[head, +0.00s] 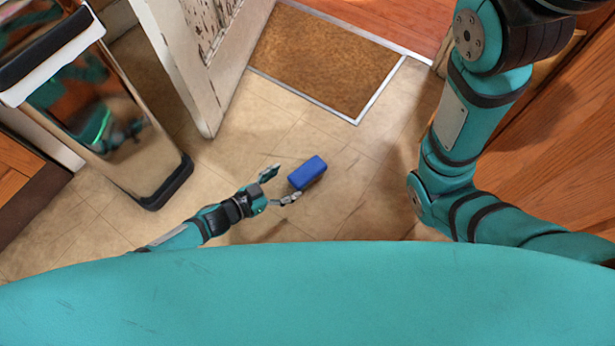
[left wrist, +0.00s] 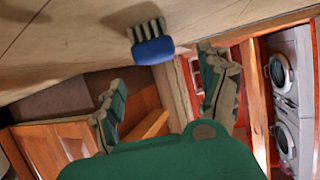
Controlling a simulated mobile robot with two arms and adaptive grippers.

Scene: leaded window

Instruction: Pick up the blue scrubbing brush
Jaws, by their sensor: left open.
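The blue scrubbing brush (head: 307,172) lies on the beige tiled floor, with its blue back showing in the head view. In the left wrist view the brush (left wrist: 153,51) shows its blue body and pale and dark bristles against the floor. My left gripper (head: 281,185) is open and low over the floor, just left of the brush, its fingers pointing toward it. In the left wrist view my left gripper's two fingers (left wrist: 163,88) are spread wide with nothing between them; the brush appears just past their tips. My right arm shows at the right, but its gripper is out of view.
A brown doormat (head: 325,58) with a pale metal border lies beyond the brush. A worn white door (head: 205,70) stands to its left. A shiny dark-edged appliance (head: 130,140) is at the left, wooden cabinet fronts (head: 545,150) at the right. Floor around the brush is clear.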

